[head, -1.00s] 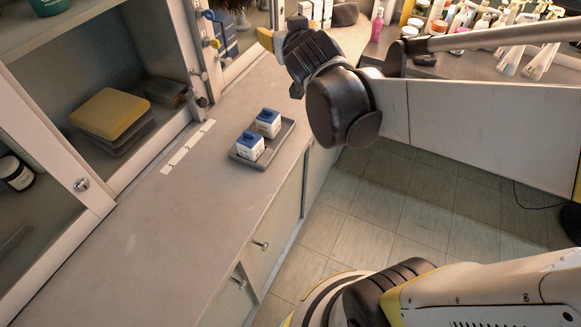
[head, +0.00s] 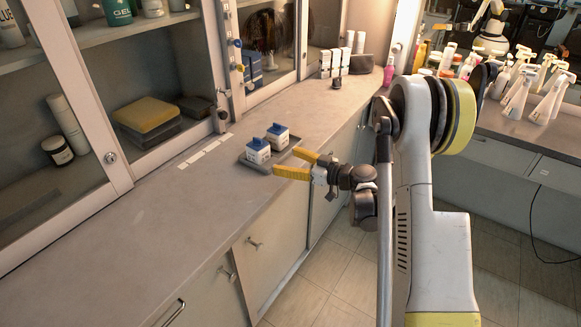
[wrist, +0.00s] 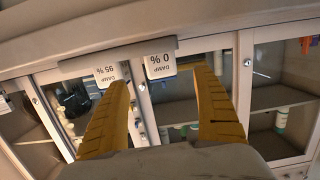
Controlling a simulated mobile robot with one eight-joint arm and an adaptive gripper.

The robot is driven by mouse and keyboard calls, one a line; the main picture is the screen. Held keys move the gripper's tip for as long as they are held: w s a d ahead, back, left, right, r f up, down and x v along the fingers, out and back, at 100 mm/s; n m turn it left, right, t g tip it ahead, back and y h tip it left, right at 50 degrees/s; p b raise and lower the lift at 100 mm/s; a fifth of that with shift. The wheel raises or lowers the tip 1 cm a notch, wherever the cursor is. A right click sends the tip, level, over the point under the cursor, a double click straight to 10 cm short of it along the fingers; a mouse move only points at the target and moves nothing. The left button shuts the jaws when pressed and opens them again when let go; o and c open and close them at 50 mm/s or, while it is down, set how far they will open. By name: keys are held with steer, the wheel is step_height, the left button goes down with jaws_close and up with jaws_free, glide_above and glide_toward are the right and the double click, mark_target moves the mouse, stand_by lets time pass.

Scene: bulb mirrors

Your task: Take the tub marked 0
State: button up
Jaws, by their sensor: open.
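Two small white tubs with blue lids stand side by side on a grey tray (head: 262,168) on the counter. In the wrist view, upside down, the tub marked 0 % (wrist: 159,66) shows between my fingertips, and the tub marked 95 % (wrist: 105,75) is left of it, partly behind the left finger. By this layout, the 0 tub is the nearer one in the head view (head: 257,151) and the 95 tub the farther (head: 278,137). My gripper (head: 287,162) is open and empty, its yellow fingers pointing at the tubs from the tray's right side. Contact cannot be told.
A glass-fronted cabinet stands behind the counter, with a yellow pad (head: 146,113) on its shelf. White label strips (head: 205,150) lie left of the tray. White boxes (head: 336,63) and a pink bottle (head: 389,72) stand farther back. The near counter (head: 150,225) is clear.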

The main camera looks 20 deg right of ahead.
mark_target(266, 154)
steer(key=p+x, duration=0.1)
steer(key=x, duration=0.8)
steer(key=shift+w+a, duration=0.1)
steer(key=shift+w, duration=0.05)
steer(key=shift+w+a, duration=0.15)
steer(key=shift+w, duration=0.1)
steer(key=shift+w, duration=0.1)
steer(key=shift+w+a+f, duration=0.1)
steer(key=shift+w+a, duration=0.05)
steer(key=c, duration=1.1)
steer(key=shift+r, duration=0.2)
